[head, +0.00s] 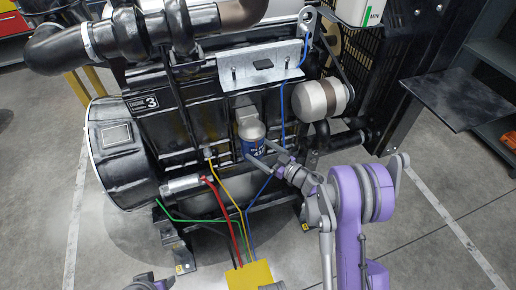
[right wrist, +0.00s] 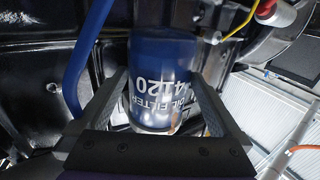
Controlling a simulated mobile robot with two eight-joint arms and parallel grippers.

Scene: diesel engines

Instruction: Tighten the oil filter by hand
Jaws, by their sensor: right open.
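The oil filter (head: 251,146) is a blue can with white lettering, mounted low on the side of the black diesel engine (head: 170,105). A pale, rounded part sits above it in the head view. My right gripper (head: 265,158) reaches in from the lower right, close to the filter. In the right wrist view the filter (right wrist: 163,70) stands between the two open fingers of the right gripper (right wrist: 160,88), one on each side. Whether either finger touches it, I cannot tell. My left gripper does not show clearly; only a small grey and purple piece appears at the bottom edge.
A blue hose (right wrist: 90,48) runs left of the filter in the right wrist view. Red, yellow, green and blue cables run from the engine to a yellow box (head: 250,274) in front. A dark shelf (head: 470,97) stands at the right. Floor at the lower left is clear.

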